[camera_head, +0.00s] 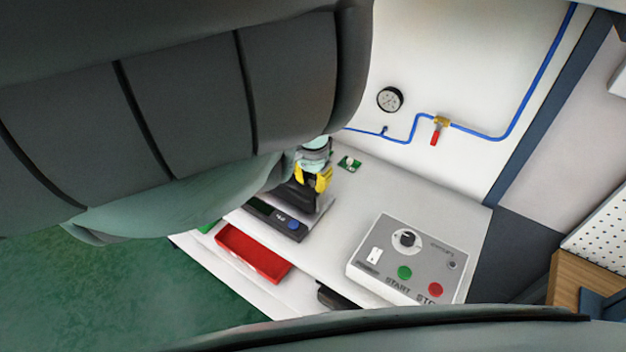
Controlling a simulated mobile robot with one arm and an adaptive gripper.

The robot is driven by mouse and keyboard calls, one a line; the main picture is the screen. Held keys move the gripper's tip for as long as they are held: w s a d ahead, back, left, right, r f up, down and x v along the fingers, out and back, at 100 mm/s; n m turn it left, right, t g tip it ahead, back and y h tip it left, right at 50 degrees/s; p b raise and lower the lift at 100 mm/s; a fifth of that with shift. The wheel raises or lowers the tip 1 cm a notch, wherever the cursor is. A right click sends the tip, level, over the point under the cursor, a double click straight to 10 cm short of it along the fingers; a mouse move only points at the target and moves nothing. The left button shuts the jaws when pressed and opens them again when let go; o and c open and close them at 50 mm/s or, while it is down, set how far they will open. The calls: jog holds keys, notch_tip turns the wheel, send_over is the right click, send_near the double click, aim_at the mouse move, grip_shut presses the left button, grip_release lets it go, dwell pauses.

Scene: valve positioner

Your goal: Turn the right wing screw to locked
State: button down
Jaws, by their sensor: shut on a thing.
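My gripper (312,186), with dark and yellow parts at its end, is low over the white bench, just behind a dark device with a small display and a blue button. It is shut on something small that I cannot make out. The right wing screw and the valve positioner cannot be made out; my large dark arm covers the left and upper part of the view. Whether the screw is turned to locked does not show.
A grey control box (415,262) with a knob and green and red buttons stands right on the bench. The dark device (275,220) and a red tray (253,254) are at the front left. A small green board (349,163) lies behind. Blue pipe (480,131) and a gauge (390,99) are on the wall.

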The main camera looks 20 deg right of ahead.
aim_at(313, 180)
jog(key=c, duration=0.6)
grip_release()
notch_tip(313, 180, up, 6)
jog(key=shift+w+r, duration=0.1)
jog(key=shift+r, duration=0.65)
